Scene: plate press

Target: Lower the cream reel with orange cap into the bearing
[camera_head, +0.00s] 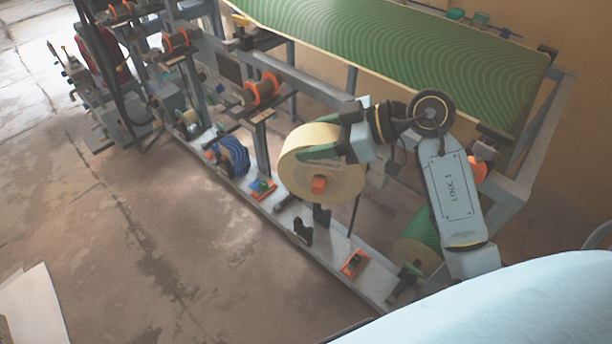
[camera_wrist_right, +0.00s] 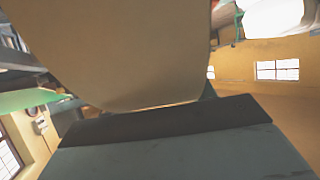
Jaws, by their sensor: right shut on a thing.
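The cream reel (camera_head: 338,183) with its orange cap (camera_head: 319,184) hangs in my right gripper (camera_head: 330,145), near the middle of the head view. The gripper's green fingers are shut on the reel from above. The black bearing bracket (camera_head: 303,230) stands on the grey base rail, below and left of the reel, and a second dark bracket part (camera_head: 321,214) shows just under the reel. The reel appears above the brackets, and I cannot tell the exact gap. In the right wrist view the reel (camera_wrist_right: 120,50) fills the upper middle. My left gripper is not in view.
A long green patterned belt (camera_head: 420,50) runs across the top. A blue reel (camera_head: 233,157) sits on the rail to the left. Orange-flanged rollers (camera_head: 262,90) are on the frame behind. A green roll (camera_head: 424,236) lies at the right end. Open floor lies at the lower left.

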